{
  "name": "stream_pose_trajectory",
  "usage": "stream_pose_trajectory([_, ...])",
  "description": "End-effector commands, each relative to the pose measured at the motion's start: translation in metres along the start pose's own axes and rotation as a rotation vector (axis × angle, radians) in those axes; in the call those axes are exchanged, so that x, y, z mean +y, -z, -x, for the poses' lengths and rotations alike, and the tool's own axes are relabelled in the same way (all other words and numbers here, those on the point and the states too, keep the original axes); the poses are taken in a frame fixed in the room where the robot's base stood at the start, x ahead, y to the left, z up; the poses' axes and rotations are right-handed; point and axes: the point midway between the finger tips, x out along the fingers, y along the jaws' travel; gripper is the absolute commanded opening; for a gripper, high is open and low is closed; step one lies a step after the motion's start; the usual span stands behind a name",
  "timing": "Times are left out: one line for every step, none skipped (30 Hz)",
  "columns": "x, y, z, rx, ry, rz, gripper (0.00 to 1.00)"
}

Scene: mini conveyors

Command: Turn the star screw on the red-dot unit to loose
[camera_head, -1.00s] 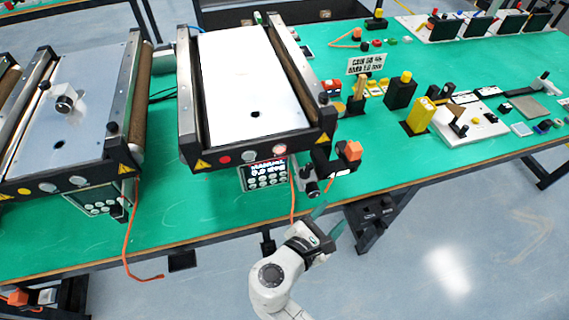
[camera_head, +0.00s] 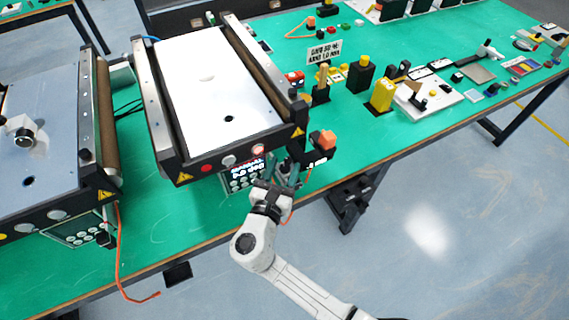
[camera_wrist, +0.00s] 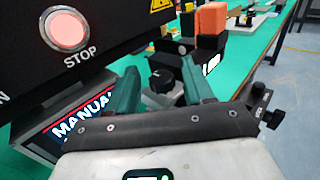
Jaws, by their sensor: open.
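The red-dot unit is the middle conveyor (camera_head: 222,85), with a white top and a red dot (camera_head: 207,168) on its black front. My gripper (camera_head: 287,176) is at its front right corner, fingers pointing at the unit. In the wrist view the star screw (camera_wrist: 162,81), a dark knob with a pale mark, shows between the two green fingers of my open gripper (camera_wrist: 159,90). The fingers stand on either side of it; I cannot tell if they touch or how deep they reach. In the head view my gripper hides the screw.
An orange-topped block (camera_head: 322,140) on a black bracket stands close right of my gripper. The lit STOP button (camera_wrist: 64,30) and the MANUAL panel (camera_wrist: 85,118) are close on the left. Another conveyor (camera_head: 45,130) stands at left. Yellow and black blocks are further right.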

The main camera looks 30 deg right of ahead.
Motion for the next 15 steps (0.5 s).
stream_pose_trajectory([-0.0004,-0.0005,-0.0044,0.0,0.001,0.001,0.52])
stream_pose_trajectory([-0.0005,-0.0004,-0.0061,0.0,0.001,0.001,0.52])
stream_pose_trajectory([-0.0005,-0.0004,-0.0079,0.0,0.001,0.0,0.52])
stream_pose_trajectory([-0.0004,-0.0003,-0.0088,0.0,0.001,0.0,0.52])
stream_pose_trajectory([-0.0004,-0.0002,-0.0095,0.0,0.001,0.0,0.52])
stream_pose_trajectory([-0.0004,0.0,-0.01,0.0,0.001,0.0,0.52])
stream_pose_trajectory([-0.0004,0.0,-0.0102,0.0,0.001,0.0,0.52])
stream_pose_trajectory([-0.0003,0.0001,-0.0102,0.0,0.001,0.0,0.52])
stream_pose_trajectory([-0.0003,0.0002,-0.0102,0.0,0.001,0.0,0.52])
stream_pose_trajectory([-0.0003,0.0002,-0.0101,0.0,0.0,0.0,0.52])
stream_pose_trajectory([-0.0004,0.0002,-0.0101,0.0,0.001,0.0,0.52])
stream_pose_trajectory([-0.0004,0.0002,-0.0101,0.0,0.001,0.0,0.52])
stream_pose_trajectory([-0.0004,0.0002,-0.01,0.0,0.001,0.0,0.51])
stream_pose_trajectory([-0.0004,0.0002,-0.01,0.001,0.001,0.0,0.48])
stream_pose_trajectory([-0.0004,0.0002,-0.01,0.001,0.001,0.0,0.44])
